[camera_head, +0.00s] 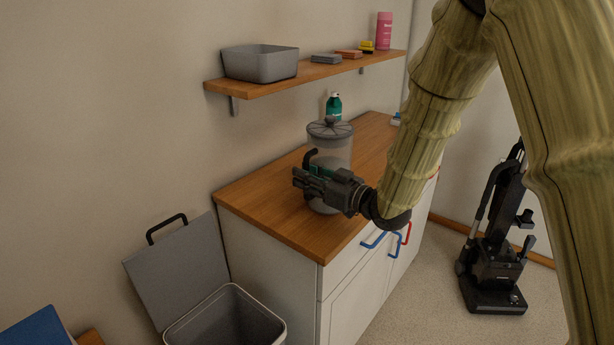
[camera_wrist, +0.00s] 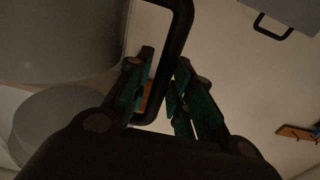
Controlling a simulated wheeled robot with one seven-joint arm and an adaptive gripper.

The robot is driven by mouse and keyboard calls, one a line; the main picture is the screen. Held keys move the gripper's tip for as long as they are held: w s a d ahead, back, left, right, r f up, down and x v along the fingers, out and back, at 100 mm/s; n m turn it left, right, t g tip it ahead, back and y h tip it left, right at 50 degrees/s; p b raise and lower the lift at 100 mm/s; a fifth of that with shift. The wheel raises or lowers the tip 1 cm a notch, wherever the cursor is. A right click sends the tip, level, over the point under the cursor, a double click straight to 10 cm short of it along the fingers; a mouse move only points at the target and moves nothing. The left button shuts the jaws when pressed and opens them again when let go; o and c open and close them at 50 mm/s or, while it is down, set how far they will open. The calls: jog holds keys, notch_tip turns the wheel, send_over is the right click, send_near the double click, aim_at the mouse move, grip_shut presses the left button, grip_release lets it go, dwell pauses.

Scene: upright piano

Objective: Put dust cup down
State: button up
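The dust cup (camera_head: 339,152) is a clear cylinder with a grey ribbed lid and a black side handle. It is upright at the wooden counter top (camera_head: 275,213); my gripper partly hides its lower part, so I cannot tell whether its base touches the wood. My gripper (camera_head: 308,183) is at the handle side of the cup. In the wrist view, the black handle (camera_wrist: 176,38) runs between the two green-padded fingers (camera_wrist: 160,88), which look closed on it. The cup's grey body fills the upper left there.
A shelf (camera_head: 240,89) above holds a grey bin (camera_head: 262,64), sponges and a pink bottle (camera_head: 384,31). An open trash bin (camera_head: 226,318) is at lower left. A black vacuum (camera_head: 492,250) stands right. The counter's front left is clear.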

jog(key=shift+d+r, duration=0.1)
jog(key=shift+r, duration=0.05)
jog(key=b+v, duration=0.1)
jog(key=v, duration=1.1)
